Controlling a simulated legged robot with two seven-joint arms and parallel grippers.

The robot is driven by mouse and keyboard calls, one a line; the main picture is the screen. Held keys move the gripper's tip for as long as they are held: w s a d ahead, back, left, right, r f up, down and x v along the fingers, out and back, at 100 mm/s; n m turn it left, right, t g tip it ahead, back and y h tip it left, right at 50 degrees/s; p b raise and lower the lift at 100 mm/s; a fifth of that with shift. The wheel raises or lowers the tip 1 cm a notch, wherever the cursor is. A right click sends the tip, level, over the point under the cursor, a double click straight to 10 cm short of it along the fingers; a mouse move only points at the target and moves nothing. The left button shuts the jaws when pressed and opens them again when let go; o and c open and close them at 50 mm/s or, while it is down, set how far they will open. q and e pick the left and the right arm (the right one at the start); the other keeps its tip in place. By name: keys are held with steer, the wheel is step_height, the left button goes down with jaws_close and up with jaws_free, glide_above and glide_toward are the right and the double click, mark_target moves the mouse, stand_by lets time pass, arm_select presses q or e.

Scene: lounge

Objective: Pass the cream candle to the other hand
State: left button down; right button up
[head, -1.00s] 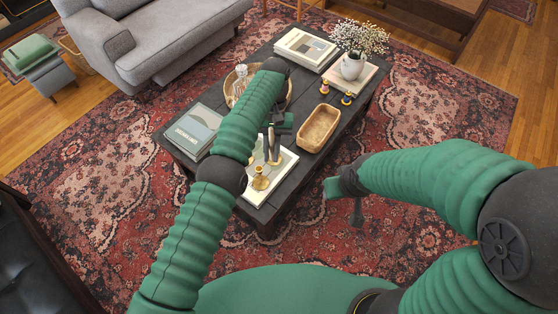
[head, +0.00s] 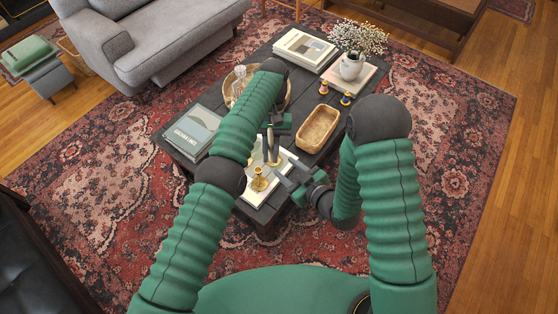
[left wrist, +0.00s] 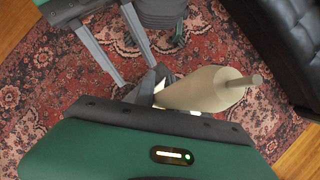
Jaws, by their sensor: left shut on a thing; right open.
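The cream candle (left wrist: 205,90) shows large in the left wrist view, its narrow stem end pointing right. My left gripper (head: 272,137) is shut on it above the near part of the dark coffee table (head: 337,150). In the head view the candle is small and partly hidden by my left arm and gripper. My right gripper (head: 287,188) is open and empty, low and just right of the left one near the table's front edge. Its two spread grey fingers also show at the upper left of the left wrist view (left wrist: 135,72), apart from the candle.
Close below the grippers a brass candlestick (head: 260,181) stands on a pale book. The patterned rug (head: 450,180) at right is clear.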

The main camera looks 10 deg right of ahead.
mark_target(271, 156)
steer(key=x, duration=0.9)
jaws_close()
arm_select(q)
steer(key=c, duration=1.3)
jaws_free()
